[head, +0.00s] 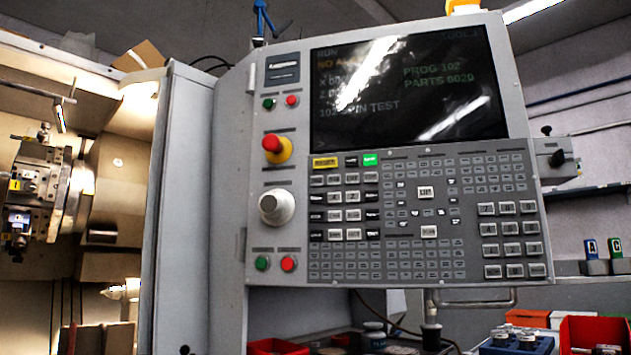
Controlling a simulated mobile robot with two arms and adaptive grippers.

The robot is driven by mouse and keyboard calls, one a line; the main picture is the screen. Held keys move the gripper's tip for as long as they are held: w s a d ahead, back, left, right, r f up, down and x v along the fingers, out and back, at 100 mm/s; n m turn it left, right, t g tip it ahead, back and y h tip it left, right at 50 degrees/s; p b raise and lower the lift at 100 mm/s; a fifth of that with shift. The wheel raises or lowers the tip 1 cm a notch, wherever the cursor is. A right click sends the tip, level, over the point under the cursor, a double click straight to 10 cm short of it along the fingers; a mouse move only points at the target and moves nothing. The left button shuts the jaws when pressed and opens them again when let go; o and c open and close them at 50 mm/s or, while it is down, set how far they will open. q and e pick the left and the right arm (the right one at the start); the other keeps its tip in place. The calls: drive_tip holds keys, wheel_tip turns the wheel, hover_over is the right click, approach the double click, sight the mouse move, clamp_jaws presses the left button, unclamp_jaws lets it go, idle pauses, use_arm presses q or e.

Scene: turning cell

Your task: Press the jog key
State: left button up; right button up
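The control panel (425,230) of the lathe fills the middle of the head view, with many small keys under its screen (410,88). Below the screen's left corner sit a yellow key (325,162), a black key (351,161) and a green key (370,160). Rows of black and white keys (353,215) lie below them. The key labels are too small to read, so I cannot tell which one is the jog key. Neither of my grippers is in view.
A red emergency stop (272,144), a grey knob (277,206) and green and red buttons (288,264) line the panel's left side. The open machine with its chuck (70,200) is at left. Red bins (277,347) and a blue holder (515,343) stand below. Space before the panel looks clear.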

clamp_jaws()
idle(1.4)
